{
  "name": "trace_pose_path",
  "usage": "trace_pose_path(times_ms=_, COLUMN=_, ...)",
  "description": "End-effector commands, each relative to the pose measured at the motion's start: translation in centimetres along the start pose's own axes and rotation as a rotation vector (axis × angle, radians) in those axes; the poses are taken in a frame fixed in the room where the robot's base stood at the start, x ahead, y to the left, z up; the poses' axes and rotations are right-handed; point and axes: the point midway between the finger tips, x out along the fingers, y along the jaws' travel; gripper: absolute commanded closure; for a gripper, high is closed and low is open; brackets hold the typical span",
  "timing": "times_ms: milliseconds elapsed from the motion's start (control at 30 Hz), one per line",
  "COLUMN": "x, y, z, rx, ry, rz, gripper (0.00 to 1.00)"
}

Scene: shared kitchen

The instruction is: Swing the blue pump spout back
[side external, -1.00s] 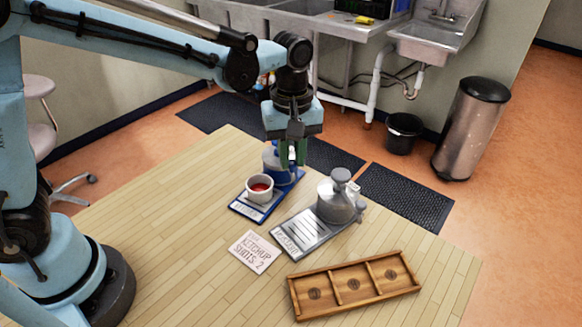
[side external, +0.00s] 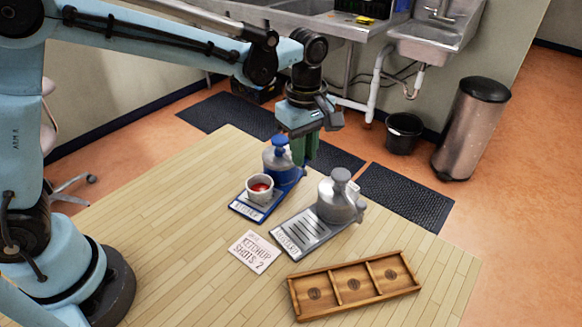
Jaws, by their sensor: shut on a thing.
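The blue pump (side external: 279,159) stands upright at the back end of its blue base (side external: 246,209). A small white cup (side external: 250,190) with red sauce in it sits on that base in front of the pump. My gripper (side external: 305,160) is at the pump's right side with its green fingers pointing down. It is shut on the blue pump's spout, which is mostly hidden by the fingers.
A grey pump (side external: 336,204) on a grey base (side external: 287,240) stands close on the right. A card reading "Ketchup shots: 2" (side external: 254,251) and an empty wooden tray (side external: 336,272) with three compartments lie nearer. The table's (side external: 180,215) left part is clear.

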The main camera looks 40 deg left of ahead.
Motion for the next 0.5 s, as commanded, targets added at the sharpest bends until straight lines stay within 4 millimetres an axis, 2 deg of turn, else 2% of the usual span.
trace_pose_path(times_ms=167, x=0.05, y=0.12, z=0.02, rx=0.000, ry=-0.001, rz=0.005, gripper=1.00)
trace_pose_path(times_ms=200, x=0.05, y=0.13, z=0.02, rx=0.000, ry=-0.001, rz=0.005, gripper=0.79)
trace_pose_path(times_ms=333, x=0.04, y=0.12, z=0.00, rx=0.000, ry=-0.001, rz=0.005, gripper=0.59)
trace_pose_path(times_ms=367, x=0.03, y=0.11, z=0.00, rx=0.001, ry=-0.001, rz=0.005, gripper=0.54)
trace_pose_path(times_ms=500, x=0.02, y=0.09, z=-0.01, rx=0.001, ry=0.000, rz=0.004, gripper=0.54)
